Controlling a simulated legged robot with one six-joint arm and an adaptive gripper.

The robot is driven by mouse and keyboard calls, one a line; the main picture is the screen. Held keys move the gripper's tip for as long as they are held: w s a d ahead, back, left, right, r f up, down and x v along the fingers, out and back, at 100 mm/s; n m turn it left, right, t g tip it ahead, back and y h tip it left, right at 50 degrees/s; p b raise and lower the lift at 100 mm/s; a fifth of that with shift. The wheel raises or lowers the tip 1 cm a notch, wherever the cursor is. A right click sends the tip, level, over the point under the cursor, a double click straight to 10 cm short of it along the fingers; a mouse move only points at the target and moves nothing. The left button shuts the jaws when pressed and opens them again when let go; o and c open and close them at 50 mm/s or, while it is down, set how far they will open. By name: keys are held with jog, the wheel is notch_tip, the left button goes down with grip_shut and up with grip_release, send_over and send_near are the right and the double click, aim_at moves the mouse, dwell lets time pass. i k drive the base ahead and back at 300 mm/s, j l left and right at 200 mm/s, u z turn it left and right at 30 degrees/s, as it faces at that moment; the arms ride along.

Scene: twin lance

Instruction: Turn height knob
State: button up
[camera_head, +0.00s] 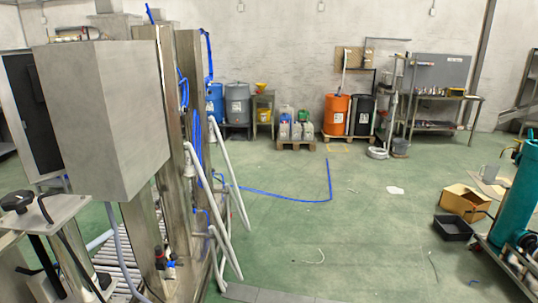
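A black lobed knob (17,201) sits on top of a light metal bracket (45,212) at the far left edge, on the near side of the machine. It may be the height knob; no label on it can be read. A large grey box-shaped housing (95,115) stands just above and behind it. A black handle or cable curves beside the knob. My gripper is not in view, so its place relative to the knob cannot be told.
Angled white pipes (222,185) stick out from the machine's right side. Green floor (320,235) is open in the middle. A cardboard box (465,201), a black tray (453,228) and a teal cylinder (518,195) stand at right. Drums and a metal bench (440,97) line the back wall.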

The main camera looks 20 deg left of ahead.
aim_at(18, 201)
jog(key=i+j+u, duration=0.1)
jog(key=i+u, duration=0.7)
jog(key=i+l+u, duration=0.25)
jog(key=i+u, duration=0.3)
jog(key=u, duration=0.25)
jog(key=i+u, duration=0.2)
jog(key=u, duration=0.2)
jog(key=i+l+u, duration=0.1)
jog(key=u, duration=0.3)
jog(key=i+l+u, duration=0.15)
jog(key=u, duration=0.25)
jog(key=i, duration=0.05)
